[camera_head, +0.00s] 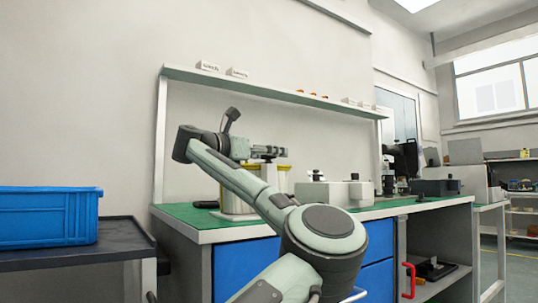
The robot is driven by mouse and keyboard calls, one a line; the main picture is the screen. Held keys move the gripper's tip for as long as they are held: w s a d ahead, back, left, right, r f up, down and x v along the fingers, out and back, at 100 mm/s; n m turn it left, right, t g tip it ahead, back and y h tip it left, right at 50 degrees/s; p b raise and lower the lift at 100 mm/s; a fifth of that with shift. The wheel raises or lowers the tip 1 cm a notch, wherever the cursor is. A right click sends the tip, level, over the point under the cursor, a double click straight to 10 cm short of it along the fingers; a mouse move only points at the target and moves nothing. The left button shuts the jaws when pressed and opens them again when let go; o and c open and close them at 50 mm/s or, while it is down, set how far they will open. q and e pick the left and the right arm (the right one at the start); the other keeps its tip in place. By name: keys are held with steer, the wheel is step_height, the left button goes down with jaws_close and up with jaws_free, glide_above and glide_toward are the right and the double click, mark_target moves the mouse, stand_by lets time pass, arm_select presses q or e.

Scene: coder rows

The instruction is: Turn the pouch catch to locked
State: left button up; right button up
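I cannot make out a pouch or its catch in this view. One of my arms rises from the bottom middle, bends at a large elbow and reaches up and left; I take it to be my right arm. Its gripper (269,151) points right above the bench, in front of the wall. It is small and edge-on, so I cannot tell whether its fingers are open or shut. Behind the forearm stands a silvery container with yellow parts (284,180), partly hidden. A pale grey machine with dark knobs (336,192) stands right of it. My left gripper does not show.
The bench has a green top (408,206) and blue drawers (376,281). A shelf (270,90) with small labels runs above it. A blue crate (45,217) sits on a dark cart (120,233) at left. A red handle (408,280) and dark equipment (436,187) are at right.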

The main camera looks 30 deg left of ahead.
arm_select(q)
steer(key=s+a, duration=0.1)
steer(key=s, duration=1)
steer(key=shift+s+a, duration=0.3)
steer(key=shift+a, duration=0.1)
